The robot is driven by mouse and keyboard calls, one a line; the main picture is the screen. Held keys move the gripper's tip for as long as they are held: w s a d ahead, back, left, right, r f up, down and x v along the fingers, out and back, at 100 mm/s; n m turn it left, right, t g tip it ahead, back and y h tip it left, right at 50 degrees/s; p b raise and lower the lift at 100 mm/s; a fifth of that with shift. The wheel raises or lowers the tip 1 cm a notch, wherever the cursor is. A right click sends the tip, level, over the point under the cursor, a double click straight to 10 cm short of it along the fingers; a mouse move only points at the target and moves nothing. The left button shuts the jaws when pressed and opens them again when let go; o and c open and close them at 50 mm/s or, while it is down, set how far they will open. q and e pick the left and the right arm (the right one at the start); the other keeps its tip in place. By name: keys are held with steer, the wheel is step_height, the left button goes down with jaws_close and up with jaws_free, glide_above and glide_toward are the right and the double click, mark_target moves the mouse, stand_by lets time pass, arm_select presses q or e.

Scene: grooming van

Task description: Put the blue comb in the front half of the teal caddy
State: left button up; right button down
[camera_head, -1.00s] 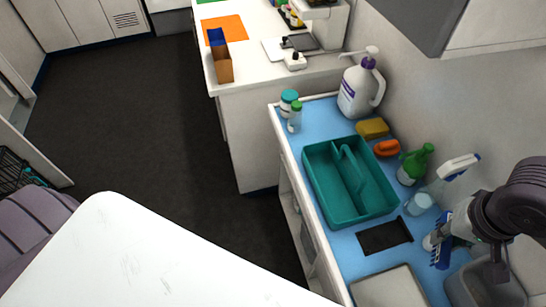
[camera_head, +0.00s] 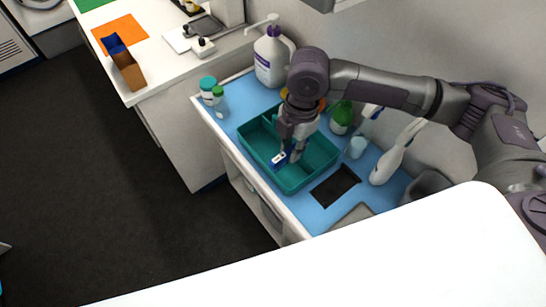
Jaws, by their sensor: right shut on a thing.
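The teal caddy (camera_head: 321,172) sits on the blue counter top, with a divider and handle across its middle, now largely hidden by my right arm. My right gripper (camera_head: 287,156) is over the caddy, pointing down, shut on a small blue and white thing that I take for the blue comb (camera_head: 278,161). The comb is at or just above the near side of the caddy's opening; I cannot tell whether it touches the caddy. My left gripper is not in view.
A white pump bottle (camera_head: 270,58) and small teal-capped jars (camera_head: 208,88) stand behind the caddy. A green bottle (camera_head: 341,117), a clear cup (camera_head: 357,147) and a white spray bottle (camera_head: 390,162) stand to its right. A black mat (camera_head: 335,186) lies in front.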

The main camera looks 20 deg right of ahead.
steer(key=w+f+n, duration=0.1)
steer(key=n, duration=0.4)
steer(key=n+h+p, duration=0.2)
steer(key=n+p, duration=0.1)
steer(key=n, duration=0.9)
glide_above(286, 173)
steer(key=shift+g, duration=0.4)
step_height(286, 173, down, 12)
steer(key=shift+w+a+f, duration=0.1)
steer(key=shift+f, duration=0.45)
steer(key=shift+f, duration=0.15)
steer(key=c, duration=1.1)
jaws_free()
steer(key=shift+o, duration=0.2)
